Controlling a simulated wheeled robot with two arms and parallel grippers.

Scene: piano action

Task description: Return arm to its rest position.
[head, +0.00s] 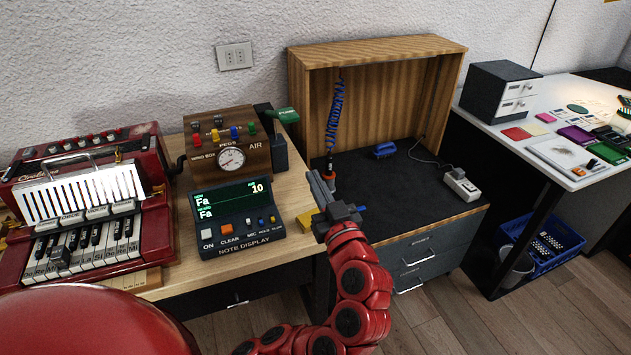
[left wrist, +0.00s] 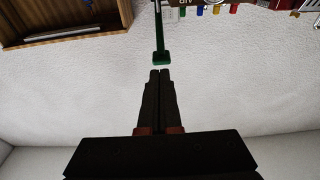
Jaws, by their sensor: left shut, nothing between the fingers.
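My left gripper (head: 322,188) is raised in front of the gap between the wooden desk and the open wooden cabinet. Its fingers point up and away, and in the left wrist view (left wrist: 160,75) they are shut together with nothing between them. In that view a green handle (left wrist: 161,55) appears just beyond the fingertips, apart from them as far as I can tell. The green handle also shows in the head view (head: 284,115), behind and left of the gripper. My red left arm comes up from the bottom of the head view. My right gripper is not in view.
A note display (head: 238,243), a wooden box with a gauge (head: 220,150) and a red accordion (head: 90,200) stand on the desk (head: 180,262). The cabinet (head: 390,95) holds a coiled blue hose (head: 335,115) and a blue brush-like item (head: 384,150). A white table (head: 560,95) is at right.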

